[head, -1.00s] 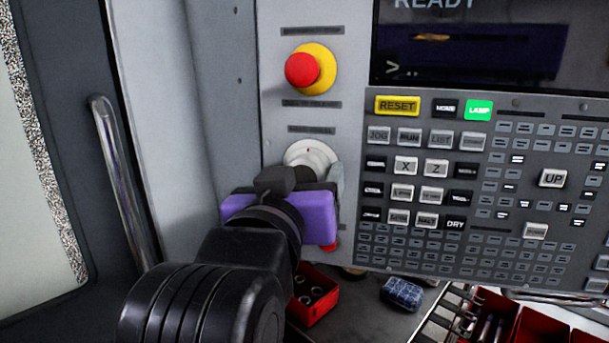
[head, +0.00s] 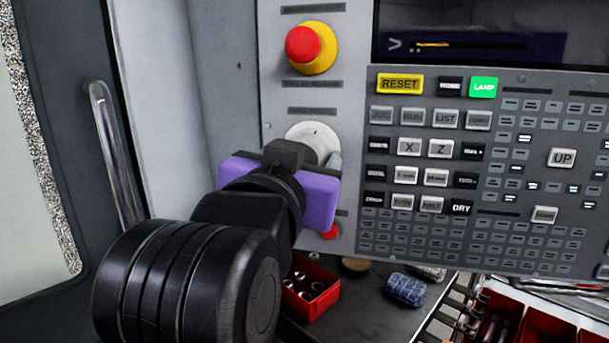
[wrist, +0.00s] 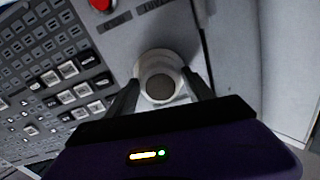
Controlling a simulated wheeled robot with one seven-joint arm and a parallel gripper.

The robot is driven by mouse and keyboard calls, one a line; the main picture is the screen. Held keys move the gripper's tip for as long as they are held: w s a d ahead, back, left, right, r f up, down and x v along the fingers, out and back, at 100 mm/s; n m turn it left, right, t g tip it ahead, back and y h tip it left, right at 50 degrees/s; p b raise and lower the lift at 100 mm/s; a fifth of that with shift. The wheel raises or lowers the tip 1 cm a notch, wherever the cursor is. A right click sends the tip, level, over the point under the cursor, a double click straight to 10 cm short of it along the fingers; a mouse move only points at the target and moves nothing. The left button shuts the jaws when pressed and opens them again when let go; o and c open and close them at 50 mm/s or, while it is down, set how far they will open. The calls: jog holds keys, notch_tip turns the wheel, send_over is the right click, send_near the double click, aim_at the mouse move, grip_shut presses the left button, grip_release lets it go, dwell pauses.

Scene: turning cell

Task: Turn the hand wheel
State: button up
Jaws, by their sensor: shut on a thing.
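The hand wheel (head: 315,137) is a pale round dial on the grey machine panel, below the red and yellow stop button. In the head view its lower left part is hidden behind my purple gripper body. In the wrist view the hand wheel (wrist: 160,77) shows face on, with a grey-brown centre. My gripper (wrist: 162,92) has one dark finger on each side of the wheel and is shut on it. In the head view the fingers are mostly hidden.
The stop button (head: 311,47) sits above the wheel. The keypad panel (head: 440,130) lies to the right. A door handle (head: 115,150) stands at the left. Below are a red bin (head: 312,295) with metal parts and a blue cloth-like block (head: 406,289).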

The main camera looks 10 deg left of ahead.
jog(key=m+b, duration=0.3)
jog(key=shift+f+m, duration=0.25)
jog(key=shift+m, duration=0.05)
jog(key=shift+r+m+b, duration=0.15)
jog(key=shift+m+b, duration=1.35)
jog(key=shift+m, duration=0.3)
jog(key=o, duration=1.1)
jog(key=s+a, duration=0.1)
jog(key=s, duration=0.6)
jog(key=shift+s+b, duration=0.4)
jog(key=shift+b, duration=0.05)
